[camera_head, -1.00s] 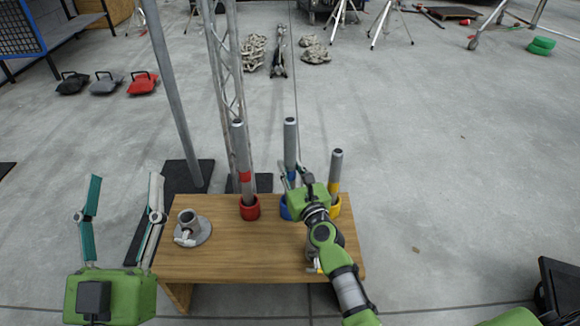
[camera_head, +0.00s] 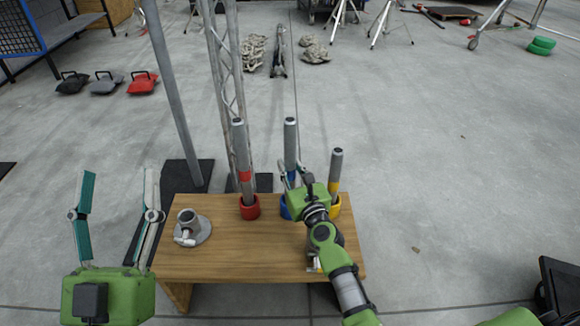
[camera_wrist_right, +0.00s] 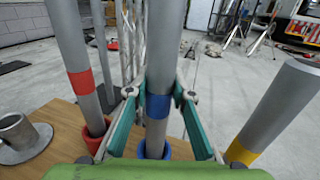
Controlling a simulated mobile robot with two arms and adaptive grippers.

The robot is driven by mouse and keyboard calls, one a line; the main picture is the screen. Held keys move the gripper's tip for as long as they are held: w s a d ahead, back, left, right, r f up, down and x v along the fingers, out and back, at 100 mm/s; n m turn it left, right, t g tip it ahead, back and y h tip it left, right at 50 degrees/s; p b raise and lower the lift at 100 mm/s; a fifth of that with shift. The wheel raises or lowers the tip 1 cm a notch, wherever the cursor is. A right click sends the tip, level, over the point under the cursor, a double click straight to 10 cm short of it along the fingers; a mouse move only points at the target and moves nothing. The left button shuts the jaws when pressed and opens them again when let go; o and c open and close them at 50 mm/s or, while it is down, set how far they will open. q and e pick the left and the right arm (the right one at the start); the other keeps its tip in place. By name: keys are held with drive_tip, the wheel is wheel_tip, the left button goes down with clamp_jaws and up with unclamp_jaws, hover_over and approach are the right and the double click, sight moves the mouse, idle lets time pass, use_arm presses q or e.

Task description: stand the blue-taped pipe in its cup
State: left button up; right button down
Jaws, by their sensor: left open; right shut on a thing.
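The blue-taped pipe (camera_head: 290,140) stands upright on the wooden table, and its blue band (camera_wrist_right: 158,106) shows in the right wrist view. Its lower end is in or right over the blue cup (camera_wrist_right: 154,150); I cannot tell how deep it sits. My right gripper (camera_wrist_right: 158,92) is shut on the pipe at about the blue band, one finger on each side. In the head view the right gripper hides part of the blue cup (camera_head: 285,208). My left gripper (camera_head: 118,204) is open and empty, left of the table.
A red-taped pipe (camera_head: 241,160) stands in a red cup (camera_head: 250,208), and a yellow-taped pipe (camera_head: 335,168) in a yellow cup (camera_head: 335,206). The front middle of the wooden table (camera_head: 240,262) is clear.

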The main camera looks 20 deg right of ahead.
drive_tip(key=c, duration=1.7)
unclamp_jaws()
drive_tip(key=shift+f, duration=0.1)
drive_tip(key=s, duration=1.2)
drive_tip(key=shift+d, duration=0.2)
